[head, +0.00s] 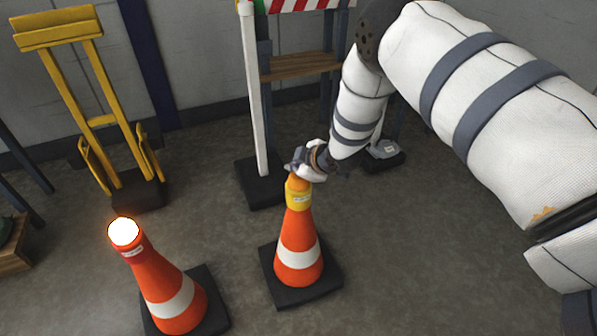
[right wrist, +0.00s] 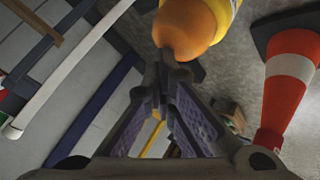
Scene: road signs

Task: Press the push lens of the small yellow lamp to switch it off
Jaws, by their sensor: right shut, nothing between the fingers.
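The small yellow lamp (head: 299,197) sits on top of the right-hand orange and white cone (head: 299,262). Its orange domed lens (right wrist: 186,24) shows at the top of the right wrist view, with part of the yellow body (right wrist: 226,10) beside it. The lens looks dull orange, without a glow. My right gripper (head: 294,167) is shut and empty, right at the lamp's top. In the right wrist view its fingertips (right wrist: 165,72) are close to the lens; I cannot tell whether they touch. My left gripper is not in view.
A second cone (head: 172,298) at the left carries a brightly glowing lamp (head: 124,232). A yellow folding frame (head: 101,120) stands behind it. A white post (head: 254,95) on a black base and a striped barrier (head: 312,5) stand behind the yellow lamp's cone. Floor between the cones is clear.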

